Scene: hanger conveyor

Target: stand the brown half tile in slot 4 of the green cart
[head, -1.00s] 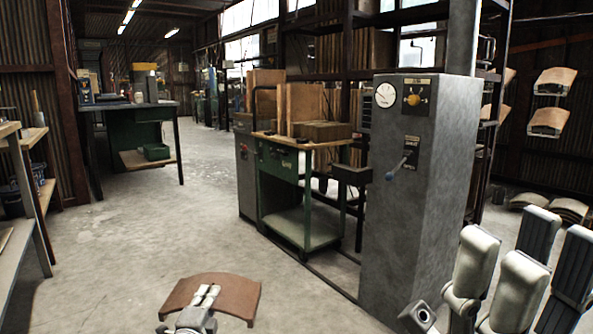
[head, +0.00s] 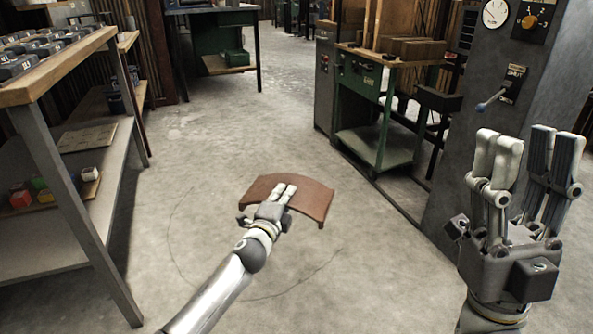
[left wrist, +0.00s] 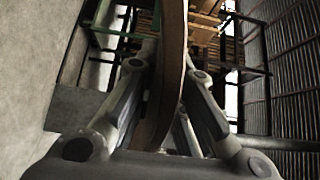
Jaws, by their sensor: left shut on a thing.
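The brown half tile (head: 305,196) is a curved reddish-brown piece held out over the floor in the head view. My left gripper (head: 284,192) is shut on its near edge. In the left wrist view the tile (left wrist: 172,70) stands edge-on between the fingers of my left gripper (left wrist: 165,85). My right gripper (head: 527,165) is at the right of the head view, fingers pointing up and spread apart, with nothing between them. The green cart (head: 358,80) stands farther back, right of centre, with upright boards and a brown block on its top. Its slot numbers cannot be read.
A grey machine cabinet (head: 450,190) with a gauge and a blue-knobbed lever stands right of the cart. A shelf bench (head: 75,65) with small dark items runs along the left. A dark table (head: 215,8) is at the back. The concrete floor between is clear.

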